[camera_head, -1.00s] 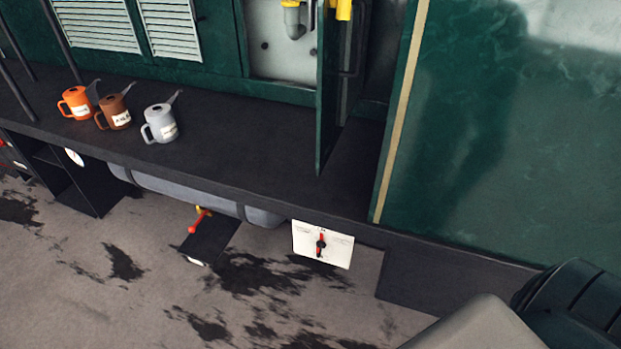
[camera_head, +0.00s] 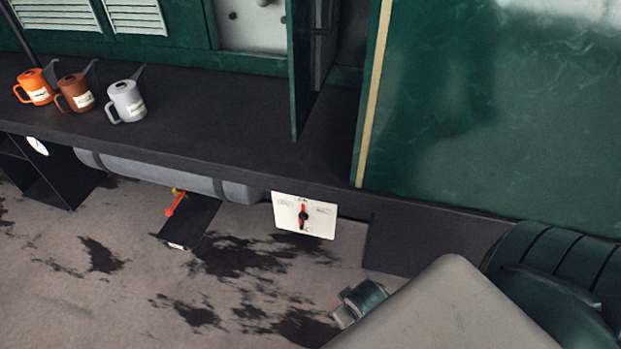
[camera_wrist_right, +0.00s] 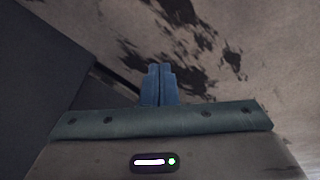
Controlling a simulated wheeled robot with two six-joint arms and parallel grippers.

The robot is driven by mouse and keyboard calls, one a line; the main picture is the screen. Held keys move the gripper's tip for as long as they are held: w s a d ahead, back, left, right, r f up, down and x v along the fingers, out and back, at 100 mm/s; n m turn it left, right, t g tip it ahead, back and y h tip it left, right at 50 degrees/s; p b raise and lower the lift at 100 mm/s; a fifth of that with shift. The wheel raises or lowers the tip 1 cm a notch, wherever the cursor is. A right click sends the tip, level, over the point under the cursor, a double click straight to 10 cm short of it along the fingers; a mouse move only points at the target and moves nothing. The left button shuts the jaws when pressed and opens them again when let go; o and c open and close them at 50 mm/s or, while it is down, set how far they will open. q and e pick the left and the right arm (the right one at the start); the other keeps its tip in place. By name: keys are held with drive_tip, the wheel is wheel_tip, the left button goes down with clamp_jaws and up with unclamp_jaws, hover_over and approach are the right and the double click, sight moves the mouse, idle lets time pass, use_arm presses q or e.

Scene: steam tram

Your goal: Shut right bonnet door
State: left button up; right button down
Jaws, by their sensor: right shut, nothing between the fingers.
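The right bonnet door (camera_head: 301,75) is a dark green panel in the head view. It stands open, jutting out over the black footplate and seen nearly edge-on. The opening beside it shows a pale inner panel (camera_head: 255,27). My right gripper (camera_wrist_right: 160,70) shows in the wrist view with its blue fingers together and nothing between them, over the stained floor. In the head view my right arm is at the lower right, below the footplate and apart from the door. The right fingertips cannot be made out there. My left gripper is not in view.
Orange (camera_head: 36,88), brown (camera_head: 76,93) and grey (camera_head: 127,101) oil cans stand on the footplate (camera_head: 215,132) at left. A large green side panel (camera_head: 470,110) rises at right. A white plate with a red-black knob (camera_head: 304,215) and a red-handled lever (camera_head: 176,204) sit below.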

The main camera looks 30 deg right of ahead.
wheel_tip(320, 180, up, 8)
drive_tip(key=f+m+t, duration=0.1)
drive_tip(key=m+t+b, duration=0.1)
drive_tip(key=m+t, duration=1.3)
drive_tip(key=m, duration=0.5)
approach(302, 130)
drive_tip(key=w+p, duration=0.1)
drive_tip(key=w, duration=0.1)
drive_tip(key=w+p, duration=0.2)
drive_tip(key=shift+w+r, duration=0.2)
drive_tip(key=shift+w, duration=0.15)
drive_tip(key=shift+w+f+p, duration=0.15)
drive_tip(key=shift+w+p, duration=0.15)
drive_tip(key=shift+w, duration=0.25)
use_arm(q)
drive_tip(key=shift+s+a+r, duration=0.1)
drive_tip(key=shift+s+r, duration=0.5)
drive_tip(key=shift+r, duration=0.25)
